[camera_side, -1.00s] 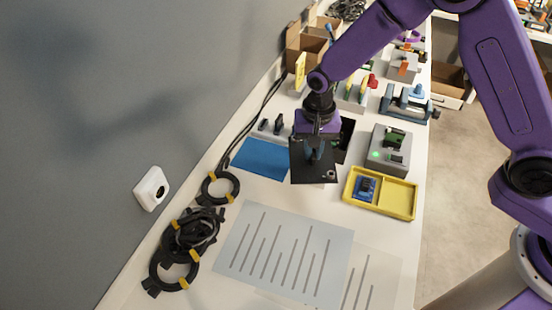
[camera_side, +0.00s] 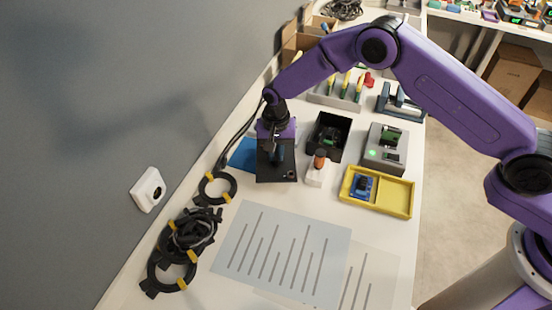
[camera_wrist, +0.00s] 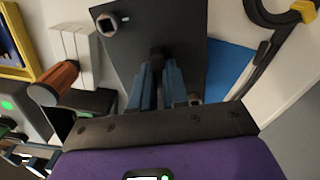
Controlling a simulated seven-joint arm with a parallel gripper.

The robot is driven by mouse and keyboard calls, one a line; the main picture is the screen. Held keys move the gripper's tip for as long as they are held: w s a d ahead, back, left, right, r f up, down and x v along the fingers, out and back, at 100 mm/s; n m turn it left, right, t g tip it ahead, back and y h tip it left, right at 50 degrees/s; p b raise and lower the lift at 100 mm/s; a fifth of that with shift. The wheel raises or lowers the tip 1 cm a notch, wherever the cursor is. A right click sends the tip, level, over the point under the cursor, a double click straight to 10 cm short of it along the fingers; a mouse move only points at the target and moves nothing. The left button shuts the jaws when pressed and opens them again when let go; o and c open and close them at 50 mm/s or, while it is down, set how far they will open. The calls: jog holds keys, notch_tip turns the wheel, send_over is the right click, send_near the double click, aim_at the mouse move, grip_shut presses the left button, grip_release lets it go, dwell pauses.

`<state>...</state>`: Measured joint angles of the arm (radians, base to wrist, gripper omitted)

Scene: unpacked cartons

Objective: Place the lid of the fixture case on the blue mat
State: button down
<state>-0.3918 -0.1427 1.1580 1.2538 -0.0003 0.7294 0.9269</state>
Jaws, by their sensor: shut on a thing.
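My gripper (camera_side: 275,153) is shut on the black lid (camera_side: 277,173), a flat dark plate with a knob. In the wrist view, my gripper (camera_wrist: 167,90) has its blue fingers closed at the middle of the lid (camera_wrist: 190,35). The blue mat (camera_side: 243,154) lies mostly hidden under the lid and gripper; its blue edge shows in the wrist view (camera_wrist: 228,65). The lid covers part of the mat in both views, and I cannot tell whether it touches it. The fixture case (camera_side: 328,136) stands open to the right, a black box with a green part inside.
A white block with an orange-handled tool (camera_side: 317,170) stands just right of the lid. A yellow tray (camera_side: 377,191) and a grey fixture (camera_side: 385,150) are further right.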

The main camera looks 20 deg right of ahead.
aim_at(276, 154)
jog(key=shift+f, duration=1.5)
jog(key=shift+f, duration=0.1)
jog(key=c, duration=1.1)
grip_release()
notch_tip(276, 154, up, 12)
jog(key=shift+r, duration=0.1)
jog(key=shift+r, duration=0.1)
